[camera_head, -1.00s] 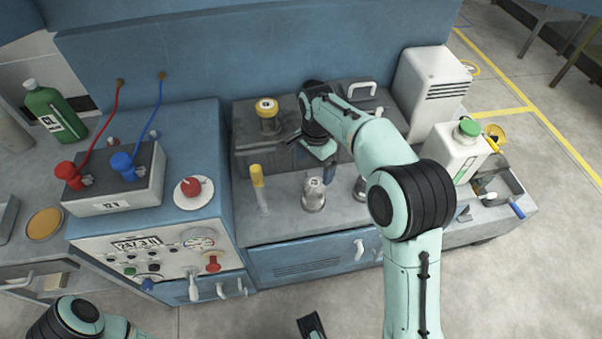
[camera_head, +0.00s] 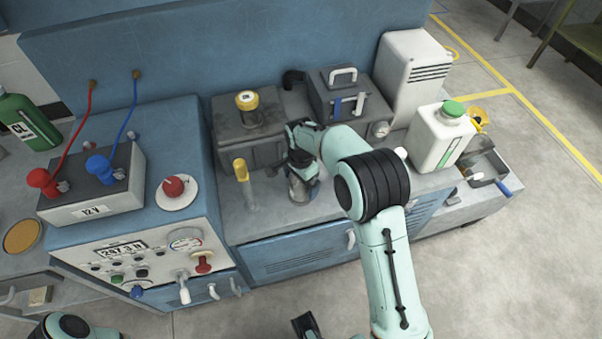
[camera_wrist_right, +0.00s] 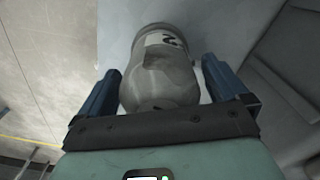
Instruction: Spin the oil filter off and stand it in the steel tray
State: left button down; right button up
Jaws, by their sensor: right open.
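My right gripper (camera_head: 303,160) is at a grey metal canister (camera_head: 298,190) standing on the bench front. In the right wrist view the fingers (camera_wrist_right: 160,85) are open on either side of the canister (camera_wrist_right: 163,75), which has a white label with a dark figure. Whether either finger touches it, I cannot tell. I cannot tell for sure which item is the oil filter; a yellow-capped part (camera_head: 247,108) sits on the dark block behind. A grey metal tray (camera_head: 487,178) is at the far right. A dark piece at the bottom edge (camera_head: 306,326) may be my left gripper.
A yellow-topped clear tube (camera_head: 241,170) stands just left of the canister. The battery (camera_head: 95,188) and red button (camera_head: 174,187) are left. My right forearm covers part of the bench.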

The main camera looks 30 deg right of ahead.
jog(key=shift+f, duration=0.35)
